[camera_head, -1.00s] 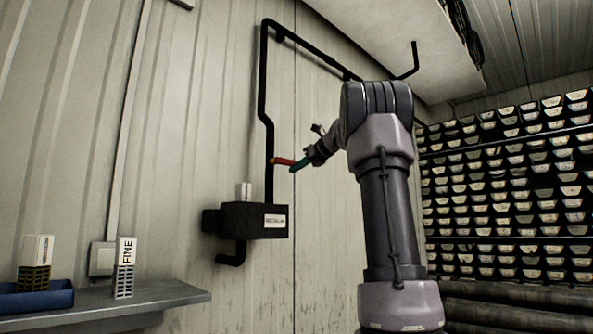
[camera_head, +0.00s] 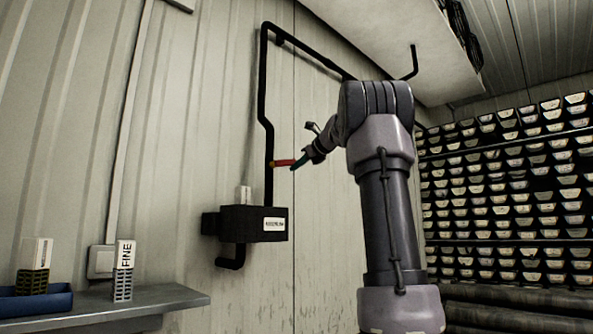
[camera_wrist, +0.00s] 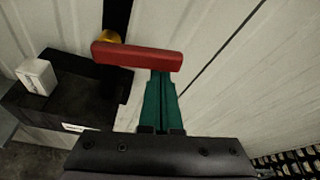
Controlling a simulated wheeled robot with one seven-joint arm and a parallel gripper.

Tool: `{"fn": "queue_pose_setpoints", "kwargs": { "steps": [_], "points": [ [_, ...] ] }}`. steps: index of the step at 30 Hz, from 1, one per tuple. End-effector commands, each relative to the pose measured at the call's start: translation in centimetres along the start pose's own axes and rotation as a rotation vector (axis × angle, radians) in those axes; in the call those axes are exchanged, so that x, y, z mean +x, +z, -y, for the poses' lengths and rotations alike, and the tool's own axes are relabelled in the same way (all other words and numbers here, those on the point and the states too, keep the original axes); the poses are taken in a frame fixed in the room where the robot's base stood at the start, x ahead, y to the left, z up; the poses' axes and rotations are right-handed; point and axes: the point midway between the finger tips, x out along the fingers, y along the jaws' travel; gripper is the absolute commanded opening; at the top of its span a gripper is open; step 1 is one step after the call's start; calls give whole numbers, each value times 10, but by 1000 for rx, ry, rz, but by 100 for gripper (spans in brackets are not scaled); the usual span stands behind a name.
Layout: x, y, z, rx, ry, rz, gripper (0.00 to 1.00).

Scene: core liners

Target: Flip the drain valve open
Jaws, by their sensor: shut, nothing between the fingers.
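The drain valve has a red lever handle (camera_head: 284,163) on a black vertical pipe (camera_head: 268,140) fixed to the wall. In the head view the handle sticks out to the right of the pipe, roughly level. In the wrist view the red handle (camera_wrist: 137,56) lies across the picture, with the brass valve body (camera_wrist: 108,37) behind its left end. My gripper (camera_head: 294,165) is shut, with nothing held. Its green fingers (camera_wrist: 160,76) reach up to the handle's right part in the wrist view; the tips are hidden behind or against it, and I cannot tell whether they touch.
A black box (camera_head: 254,223) with a white label is on the wall below the valve, with a small white block (camera_head: 245,193) on top. A grey shelf (camera_head: 165,297) holds a "FINE" block (camera_head: 124,270) at lower left. Racks of core trays (camera_head: 505,190) fill the right.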

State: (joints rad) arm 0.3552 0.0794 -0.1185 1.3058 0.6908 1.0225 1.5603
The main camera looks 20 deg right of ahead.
Motion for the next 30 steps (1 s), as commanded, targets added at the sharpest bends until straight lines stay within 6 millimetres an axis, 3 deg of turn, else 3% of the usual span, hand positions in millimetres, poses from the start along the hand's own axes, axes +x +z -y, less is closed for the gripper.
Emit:
{"fn": "queue_pose_setpoints", "kwargs": {
  "steps": [14,30],
  "points": [
    [-10,30,1,-426,-148,2,0],
    [-20,58,-13,-904,-315,3,0]
  ]
}}
